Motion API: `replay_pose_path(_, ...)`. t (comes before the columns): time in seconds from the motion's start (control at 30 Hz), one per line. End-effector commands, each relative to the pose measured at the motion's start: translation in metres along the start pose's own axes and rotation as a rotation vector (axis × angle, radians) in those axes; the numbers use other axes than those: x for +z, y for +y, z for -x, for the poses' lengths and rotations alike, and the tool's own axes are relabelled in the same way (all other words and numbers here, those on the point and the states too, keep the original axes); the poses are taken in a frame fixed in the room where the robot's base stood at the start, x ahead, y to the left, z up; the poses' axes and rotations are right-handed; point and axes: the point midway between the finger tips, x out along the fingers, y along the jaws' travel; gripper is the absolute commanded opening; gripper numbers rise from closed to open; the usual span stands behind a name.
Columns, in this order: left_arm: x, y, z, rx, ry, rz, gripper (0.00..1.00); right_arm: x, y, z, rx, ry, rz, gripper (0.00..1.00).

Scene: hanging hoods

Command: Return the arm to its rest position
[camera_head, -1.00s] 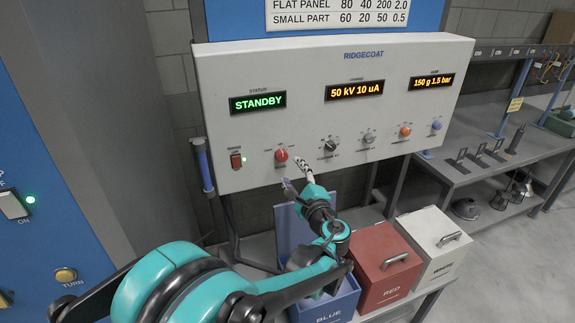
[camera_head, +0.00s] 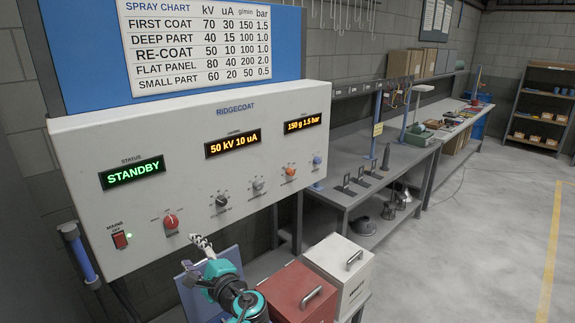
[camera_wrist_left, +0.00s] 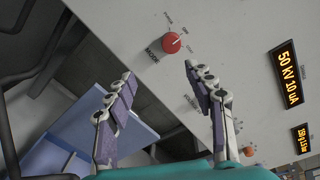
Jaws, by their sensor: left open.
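My left gripper (camera_head: 200,243) is in front of the lower edge of the control panel (camera_head: 200,120), just below and right of the red knob (camera_head: 171,221). In the left wrist view the two fingers of my left gripper (camera_wrist_left: 158,88) are spread apart with nothing between them. The red knob (camera_wrist_left: 171,43) shows beyond the fingertips in that view, apart from them. The panel's displays read STANDBY, 50 kV 10 uA and 150 g 1.5 bar. My right gripper is not in view.
Below the panel stand a red box (camera_head: 298,293) and a white box (camera_head: 340,268) with handles, beside an open blue box (camera_head: 205,285). A grey workbench (camera_head: 370,165) runs to the right. The floor (camera_head: 480,230) at the right is clear.

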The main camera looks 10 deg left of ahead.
Motion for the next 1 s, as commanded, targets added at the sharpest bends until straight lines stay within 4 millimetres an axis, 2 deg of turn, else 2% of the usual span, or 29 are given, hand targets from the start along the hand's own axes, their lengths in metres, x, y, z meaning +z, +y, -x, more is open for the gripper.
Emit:
replay_pose_path(0.17,0.015,0.069,0.024,0.274,0.104,0.304,0.54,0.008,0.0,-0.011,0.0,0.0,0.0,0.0)
replay_pose_path(0.3,0.014,0.131,0.072,0.565,0.182,0.639,0.54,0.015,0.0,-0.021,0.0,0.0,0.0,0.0)
replay_pose_path(0.4,0.006,0.165,0.114,0.768,0.216,0.872,0.54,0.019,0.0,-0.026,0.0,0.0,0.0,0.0)
replay_pose_path(0.5,-0.003,0.186,0.154,0.945,0.235,1.075,0.54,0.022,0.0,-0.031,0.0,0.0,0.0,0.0)
replay_pose_path(0.6,-0.011,0.197,0.185,1.082,0.241,1.226,0.54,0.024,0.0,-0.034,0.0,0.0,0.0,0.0)
replay_pose_path(0.7,-0.017,0.201,0.204,1.166,0.244,1.318,0.54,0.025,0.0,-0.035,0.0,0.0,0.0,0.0)
replay_pose_path(0.8,-0.019,0.202,0.211,1.203,0.245,1.356,0.54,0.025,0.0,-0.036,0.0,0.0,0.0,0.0)
replay_pose_path(1.0,-0.019,0.202,0.211,1.203,0.245,1.356,0.54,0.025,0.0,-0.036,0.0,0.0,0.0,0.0)
